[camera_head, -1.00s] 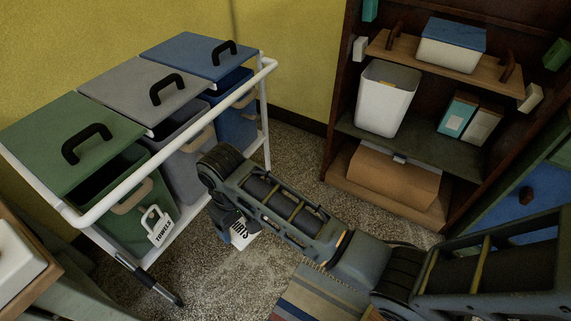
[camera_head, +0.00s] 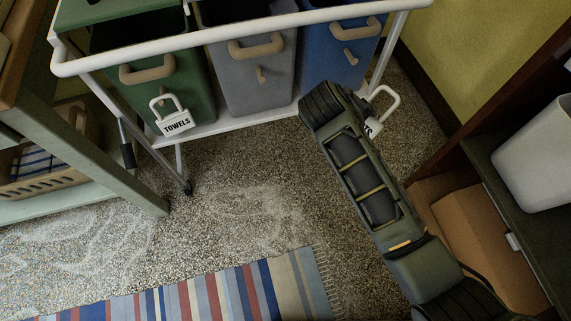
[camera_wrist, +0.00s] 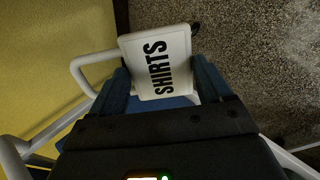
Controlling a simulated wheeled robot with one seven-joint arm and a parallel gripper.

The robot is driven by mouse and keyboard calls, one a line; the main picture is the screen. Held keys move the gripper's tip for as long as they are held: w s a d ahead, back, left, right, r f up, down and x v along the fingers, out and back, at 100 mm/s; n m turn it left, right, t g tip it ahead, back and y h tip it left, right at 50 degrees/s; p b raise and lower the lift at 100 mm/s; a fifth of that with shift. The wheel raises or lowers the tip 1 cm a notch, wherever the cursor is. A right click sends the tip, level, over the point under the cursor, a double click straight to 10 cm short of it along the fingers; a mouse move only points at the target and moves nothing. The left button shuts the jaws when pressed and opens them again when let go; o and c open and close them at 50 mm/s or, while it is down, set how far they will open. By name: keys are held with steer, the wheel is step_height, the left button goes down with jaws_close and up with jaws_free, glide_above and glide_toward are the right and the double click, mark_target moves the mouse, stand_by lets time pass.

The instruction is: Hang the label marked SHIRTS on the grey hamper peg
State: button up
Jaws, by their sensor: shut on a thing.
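The white SHIRTS label (camera_wrist: 158,62) is held between the two fingers of my gripper (camera_wrist: 163,80) in the wrist view, its loop to the left. In the head view only part of the label (camera_head: 374,127) and its loop show beside my arm, right of the blue hamper; the gripper is hidden behind the arm. The grey hamper (camera_head: 235,88) stands in the middle of the white-framed cart. Its tan peg (camera_head: 261,75) is bare and sits below the tan handle (camera_head: 256,47), left of my gripper.
The green hamper (camera_head: 186,92) bears a TOWELS label (camera_head: 175,122). The blue hamper (camera_head: 322,60) has a bare peg (camera_head: 350,57). The white cart rail (camera_head: 220,36) runs in front of the hampers. Dark shelving (camera_head: 485,165) stands right.

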steer(key=s+a+f+n+t+y+b, duration=0.2)
steer(key=a+n+t+y+b, duration=0.3)
steer(key=a, duration=0.3)
steer(key=s+a+f+n+t+y+b, duration=0.2)
steer(key=s+a+n+t+y+b, duration=0.2)
steer(key=a+n+t+y+b, duration=0.2)
steer(key=shift+a+f+n+t+b, duration=0.35)
steer(key=shift+a+n+t+b, duration=0.7)
steer(key=shift+a, duration=0.7)
steer(key=shift+f+n, duration=0.1)
steer(key=shift+n, duration=0.15)
steer(key=b+x, duration=0.3)
steer(key=x, duration=1.2)
steer(key=shift+w+a+f+b, duration=0.15)
steer(key=shift+w+a+b, duration=0.1)
steer(key=shift+b, duration=0.15)
steer(key=shift+d+f+b, duration=0.1)
steer(key=shift+f+b, duration=1.35)
steer(key=shift+b, duration=0.15)
stand_by(0.5)
